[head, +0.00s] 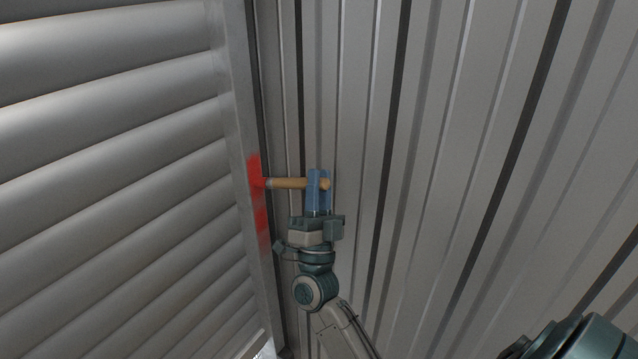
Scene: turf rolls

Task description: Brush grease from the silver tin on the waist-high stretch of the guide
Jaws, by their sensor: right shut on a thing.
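The guide (241,120) is a grey vertical metal rail between the shutter and the ribbed wall. Red grease (260,218) marks a stretch of it in two patches, one above the other. My right gripper (319,184) is shut on the wooden handle of a brush (289,183). The brush lies level and points left, with its head at the guide, against or just in front of the upper red patch. The bristles are hard to tell apart from the red. The silver tin and my left gripper are not in view.
A shutter of wide grey slats (110,170) fills the left side. A ribbed grey metal wall (470,150) fills the middle and right, close behind my right gripper. The space in front of the wall at upper right is clear.

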